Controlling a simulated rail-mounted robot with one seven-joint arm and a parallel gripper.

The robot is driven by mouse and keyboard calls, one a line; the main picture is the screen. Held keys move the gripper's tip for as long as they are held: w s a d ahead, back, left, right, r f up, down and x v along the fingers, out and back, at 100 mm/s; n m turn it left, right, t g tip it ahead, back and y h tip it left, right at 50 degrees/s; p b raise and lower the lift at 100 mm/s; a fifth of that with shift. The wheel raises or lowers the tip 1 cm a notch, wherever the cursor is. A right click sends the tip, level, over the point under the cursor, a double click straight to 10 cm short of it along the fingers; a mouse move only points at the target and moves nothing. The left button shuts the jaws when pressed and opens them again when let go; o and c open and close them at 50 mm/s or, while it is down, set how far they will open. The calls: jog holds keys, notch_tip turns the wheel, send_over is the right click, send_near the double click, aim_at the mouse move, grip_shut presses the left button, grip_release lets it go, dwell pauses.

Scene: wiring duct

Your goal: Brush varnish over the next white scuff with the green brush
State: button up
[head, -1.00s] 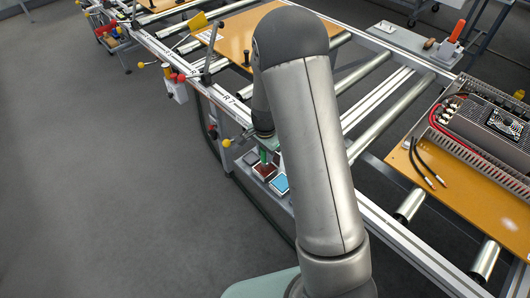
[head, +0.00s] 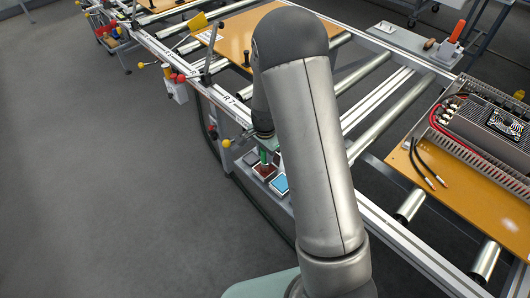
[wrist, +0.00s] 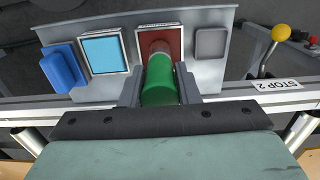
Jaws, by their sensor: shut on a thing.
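In the wrist view my gripper (wrist: 160,88) is shut on the green brush (wrist: 159,82), a thick green cylinder held between the two dark fingers. Its pinkish-brown far end (wrist: 160,48) is over the dark red square pad (wrist: 172,38) in a pale frame; I cannot tell whether they touch. In the head view the green brush (head: 267,156) shows just below my gripper, by the dark red pad (head: 264,171), and my arm hides part of the area.
The grey shelf (wrist: 222,75) also bears a light blue square pad (wrist: 104,52), a blue block (wrist: 63,68) and a grey square (wrist: 211,43). An orange board (head: 460,205) with wiring duct lies at the right.

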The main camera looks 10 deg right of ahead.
jog(key=shift+r+p, duration=1.9)
jog(key=shift+r, duration=1.55)
